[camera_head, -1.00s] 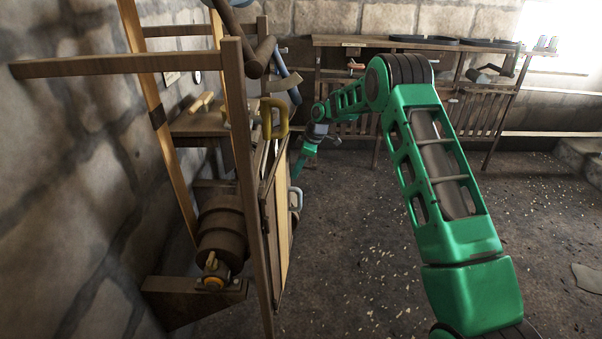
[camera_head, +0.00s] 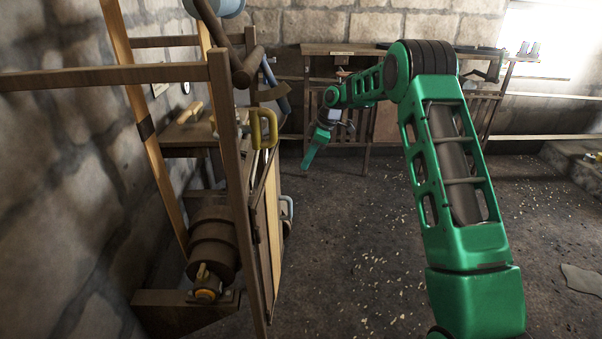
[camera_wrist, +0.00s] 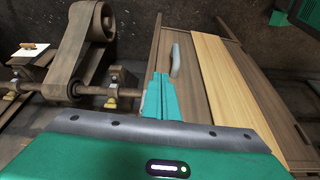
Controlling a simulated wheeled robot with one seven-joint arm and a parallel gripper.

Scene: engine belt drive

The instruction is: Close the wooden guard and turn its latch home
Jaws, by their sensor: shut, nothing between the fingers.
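The wooden guard (camera_head: 273,225) is a slatted panel with one pale plank, seen nearly edge-on at the right side of the timber frame. It fills the right half of the wrist view (camera_wrist: 222,80). A grey handle (camera_head: 288,208) stands on its outer face and also shows in the wrist view (camera_wrist: 176,60). My gripper (camera_head: 308,160) is shut and empty, apart from the guard in the head view. In the wrist view its green fingers (camera_wrist: 160,92) overlap the panel's edge near the handle. I cannot clearly make out the latch or whether the guard is fully closed.
A brown drum (camera_head: 212,238) sits inside the frame. The wrist view shows a belt on pulleys (camera_wrist: 95,35) and a shaft. A yellow loop handle (camera_head: 272,128) is on the frame's upper part. A workbench (camera_head: 400,50) stands behind. The floor to the right is open.

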